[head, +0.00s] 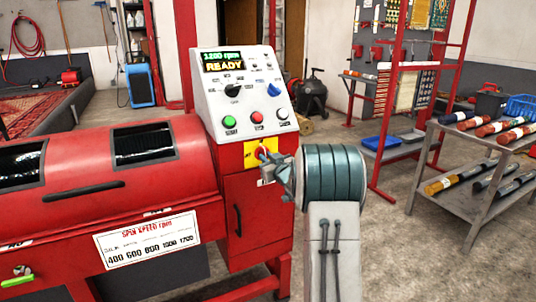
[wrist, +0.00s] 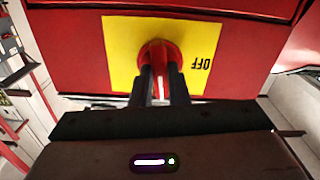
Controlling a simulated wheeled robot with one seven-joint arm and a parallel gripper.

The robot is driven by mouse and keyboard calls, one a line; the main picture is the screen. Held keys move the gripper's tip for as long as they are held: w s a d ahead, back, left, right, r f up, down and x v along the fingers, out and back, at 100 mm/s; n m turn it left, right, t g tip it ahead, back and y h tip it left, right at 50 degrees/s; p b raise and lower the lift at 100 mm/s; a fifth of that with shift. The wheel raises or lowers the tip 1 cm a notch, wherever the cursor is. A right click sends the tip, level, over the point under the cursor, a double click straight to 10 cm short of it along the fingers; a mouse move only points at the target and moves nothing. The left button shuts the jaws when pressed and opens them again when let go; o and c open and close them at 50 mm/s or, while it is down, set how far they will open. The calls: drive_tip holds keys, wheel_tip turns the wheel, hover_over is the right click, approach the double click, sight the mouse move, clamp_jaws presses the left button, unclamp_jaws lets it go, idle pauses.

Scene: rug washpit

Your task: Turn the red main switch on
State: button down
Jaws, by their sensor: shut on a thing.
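The red main switch (wrist: 160,55) is a round red knob with a raised grip bar, on a yellow plate (wrist: 120,40) on the front of the red machine cabinet. The word OFF is printed on the plate, to the right of the knob in the wrist view. My gripper (wrist: 160,85) is shut on the bar, one dark finger on each side. The bar runs roughly up and down in the wrist view. In the head view my gripper (head: 264,158) covers most of the switch, and part of the yellow plate (head: 249,155) shows beside it.
Above the switch is a white control panel (head: 208,95) with knobs and buttons; its lit display (head: 224,61) reads 1200 rpm and READY. A red drum machine (head: 90,180) is at left. A grey table (head: 455,150) with rolled rugs stands at right. Open floor lies between.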

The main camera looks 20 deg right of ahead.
drive_tip(key=shift+m+p, duration=0.45)
drive_tip(key=shift+m, duration=0.35)
drive_tip(key=c, duration=1.4)
unclamp_jaws()
drive_tip(key=s, duration=1.4)
drive_tip(key=shift+d+p, duration=0.25)
drive_tip(key=shift+p, duration=0.2)
drive_tip(key=shift+w, duration=0.1)
